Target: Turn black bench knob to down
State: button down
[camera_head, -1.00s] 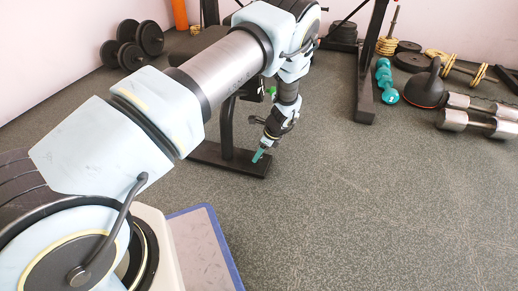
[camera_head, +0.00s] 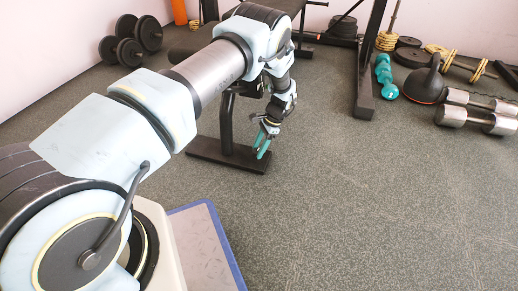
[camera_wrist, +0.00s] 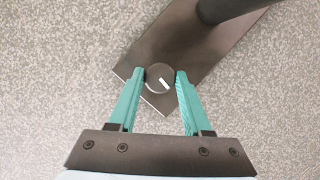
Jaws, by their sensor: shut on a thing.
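The black bench knob (camera_wrist: 160,76) is a round dark dial with a short white mark pointing to the lower right in the wrist view. It sits near the end of the bench's flat dark foot plate (camera_wrist: 180,47). My gripper (camera_wrist: 160,74) has its two teal fingers on either side of the knob, shut on it. In the head view my gripper (camera_head: 262,151) points down at the right end of the foot plate (camera_head: 205,152), and the knob cannot be made out there.
The bench's upright post (camera_wrist: 222,8) rises from the plate close by. A kettlebell (camera_head: 427,82), teal dumbbells (camera_head: 384,75) and metal dumbbells (camera_head: 478,120) lie at the right. Black dumbbells (camera_head: 128,50) lie at the back left. The floor in front is clear.

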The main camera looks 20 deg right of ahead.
jog(key=shift+n, duration=0.3)
jog(key=shift+c, duration=1.7)
grip_release()
jog(key=shift+r, duration=0.1)
jog(key=p+v, duration=0.4)
jog(key=v, duration=0.6)
jog(key=shift+r, duration=0.3)
jog(key=shift+w+d, duration=0.1)
